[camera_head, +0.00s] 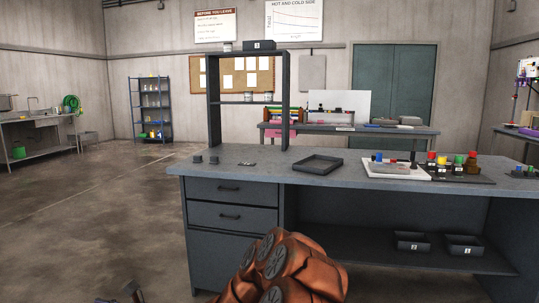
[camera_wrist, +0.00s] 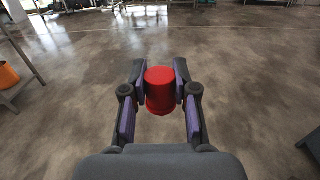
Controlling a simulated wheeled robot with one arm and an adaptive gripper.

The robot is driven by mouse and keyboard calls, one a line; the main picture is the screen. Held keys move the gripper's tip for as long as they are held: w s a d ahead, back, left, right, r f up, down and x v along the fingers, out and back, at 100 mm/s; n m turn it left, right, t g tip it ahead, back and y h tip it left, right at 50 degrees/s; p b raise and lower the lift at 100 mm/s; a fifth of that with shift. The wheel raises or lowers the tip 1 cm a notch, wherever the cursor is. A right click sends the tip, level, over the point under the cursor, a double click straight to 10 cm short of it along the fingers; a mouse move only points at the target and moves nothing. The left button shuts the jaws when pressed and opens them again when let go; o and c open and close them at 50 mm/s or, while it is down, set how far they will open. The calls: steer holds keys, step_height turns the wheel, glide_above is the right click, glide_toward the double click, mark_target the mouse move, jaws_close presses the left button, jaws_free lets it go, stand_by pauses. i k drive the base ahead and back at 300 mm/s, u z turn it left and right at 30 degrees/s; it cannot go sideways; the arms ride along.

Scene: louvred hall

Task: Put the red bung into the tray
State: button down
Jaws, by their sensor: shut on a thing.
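The red bung (camera_wrist: 160,91) is between the two fingers of my gripper (camera_wrist: 160,85) in the wrist view. The fingers are shut on its sides, and it is held clear above the bare floor. The tray (camera_head: 318,166) is a dark, shallow, rectangular one in the head view. It lies on the grey workbench top, right of the shelf upright, and looks empty. My gripper is away from the tray, which does not show in the wrist view.
The workbench (camera_head: 238,168) also bears small dark pieces at its left, and a white tray (camera_head: 397,172) and several coloured-topped items at its right. A dark open shelf unit (camera_head: 213,100) rises from the back of the bench. The floor at left (camera_head: 80,210) is clear.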

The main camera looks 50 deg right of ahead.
mark_target(322, 166)
steer(key=u, duration=0.1)
steer(key=i, duration=1.05)
steer(key=z, duration=0.55)
steer(key=i, duration=0.8)
steer(key=z, duration=0.95)
